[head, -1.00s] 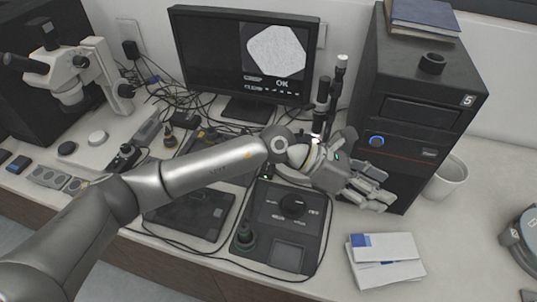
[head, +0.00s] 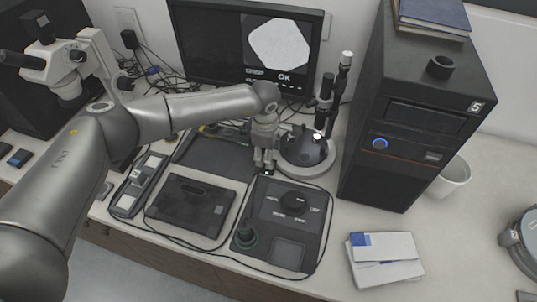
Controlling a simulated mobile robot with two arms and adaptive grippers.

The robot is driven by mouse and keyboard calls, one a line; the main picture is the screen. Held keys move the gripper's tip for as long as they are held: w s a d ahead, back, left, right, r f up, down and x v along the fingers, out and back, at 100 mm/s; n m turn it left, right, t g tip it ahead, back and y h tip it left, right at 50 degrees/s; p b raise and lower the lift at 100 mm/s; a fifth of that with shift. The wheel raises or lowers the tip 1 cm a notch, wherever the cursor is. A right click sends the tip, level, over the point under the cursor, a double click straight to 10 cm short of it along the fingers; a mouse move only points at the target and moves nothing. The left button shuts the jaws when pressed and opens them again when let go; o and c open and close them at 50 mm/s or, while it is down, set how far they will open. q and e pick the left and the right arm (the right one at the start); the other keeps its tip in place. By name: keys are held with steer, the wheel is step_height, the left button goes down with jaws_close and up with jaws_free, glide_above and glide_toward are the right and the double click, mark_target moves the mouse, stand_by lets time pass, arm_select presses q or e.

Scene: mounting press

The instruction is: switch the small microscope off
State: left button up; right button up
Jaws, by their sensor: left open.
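The small microscope (head: 326,116) stands between the monitor and the computer tower. It has a slim black and silver tube on a post over a round dark stage with a pale rim, and a bright white spot shows on the stage. My left gripper (head: 264,167) is open and points down just left of the microscope's round base, above the back edge of the control box. I cannot tell whether it touches anything. The microscope's switch cannot be made out. My right gripper is out of view.
A black control box (head: 266,213) with a knob and a small joystick lies in front. A black tablet (head: 188,209) lies left of it. The computer tower (head: 411,144) blocks the right side. The monitor (head: 205,45) stands behind. Papers (head: 384,270) lie front right; cables run around.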

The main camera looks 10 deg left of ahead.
arm_select(q)
steer(key=shift+w+d+f, duration=0.1)
steer(key=shift+w+f, duration=0.05)
steer(key=shift+f, duration=1.65)
